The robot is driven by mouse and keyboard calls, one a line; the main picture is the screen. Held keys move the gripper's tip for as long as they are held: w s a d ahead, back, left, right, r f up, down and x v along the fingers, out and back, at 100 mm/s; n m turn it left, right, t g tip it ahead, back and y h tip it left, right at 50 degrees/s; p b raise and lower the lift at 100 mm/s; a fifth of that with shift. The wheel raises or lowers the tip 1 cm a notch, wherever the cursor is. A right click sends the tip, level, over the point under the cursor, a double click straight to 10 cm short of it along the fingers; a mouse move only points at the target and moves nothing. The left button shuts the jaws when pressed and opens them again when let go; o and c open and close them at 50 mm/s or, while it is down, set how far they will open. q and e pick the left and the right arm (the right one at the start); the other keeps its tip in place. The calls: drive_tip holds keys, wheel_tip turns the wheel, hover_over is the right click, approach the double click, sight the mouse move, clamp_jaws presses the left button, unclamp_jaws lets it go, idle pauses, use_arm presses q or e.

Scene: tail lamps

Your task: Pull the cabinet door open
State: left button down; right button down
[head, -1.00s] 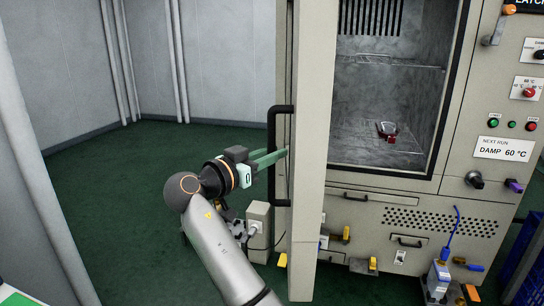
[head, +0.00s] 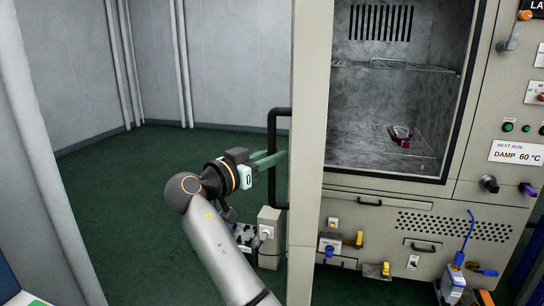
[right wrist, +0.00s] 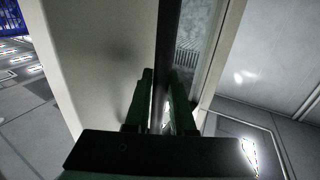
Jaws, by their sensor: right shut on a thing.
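The cabinet door (head: 308,150) stands swung open, seen nearly edge-on in the head view, with the chamber showing to its right. Its black bar handle (head: 273,180) is on the door's left side. My right gripper (head: 280,156) is at the handle's middle height, its green fingers reaching to the bar. In the right wrist view the green fingers (right wrist: 158,100) lie on both sides of the dark handle bar (right wrist: 165,60), shut on it. The left gripper does not show.
The open chamber (head: 395,90) has wire shelves, with a small red-and-clear lamp (head: 400,135) on the lower one. A pale box (head: 269,235) stands on the floor below the handle. Green floor (head: 130,200) is clear to the left.

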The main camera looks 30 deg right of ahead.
drive_tip(key=c, duration=0.8)
unclamp_jaws()
drive_tip(key=shift+c, duration=0.2)
drive_tip(key=v, duration=1.2)
drive_tip(key=shift+a, duration=0.25)
